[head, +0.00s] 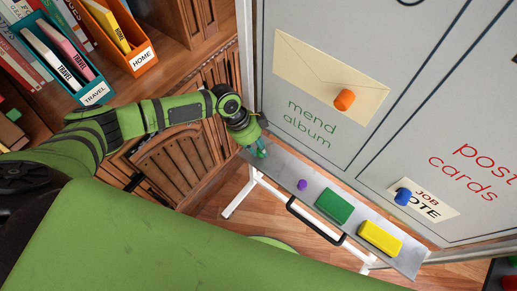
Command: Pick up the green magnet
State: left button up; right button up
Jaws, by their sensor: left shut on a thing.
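My left gripper (260,152) reaches in from the left and points down at the left end of the whiteboard's grey tray (276,157). It is shut on a small green thing at its fingertips, which I take to be the green magnet (262,154). The fingers hide most of it, and I cannot tell whether it still touches the tray. My right gripper is out of view.
A purple magnet (302,185), a green eraser (334,206) and a yellow eraser (380,238) lie along the tray. An orange magnet (344,99) holds an envelope (310,62); a blue magnet (402,196) holds a note. Wooden cabinets (165,165) stand left.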

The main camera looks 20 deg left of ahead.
pick_arm(q)
jog(key=shift+r, duration=0.8)
jog(key=s+a, duration=0.3)
jog(key=s, duration=0.5)
jog(key=s+a, duration=0.3)
jog(key=s, duration=0.5)
jog(key=shift+s+r+p, duration=0.25)
jog(key=shift+r+p, duration=0.95)
jog(key=shift+p, duration=0.1)
jog(key=shift+s+r+p, duration=0.2)
jog(key=shift+r+p, duration=1)
jog(key=shift+p, duration=0.05)
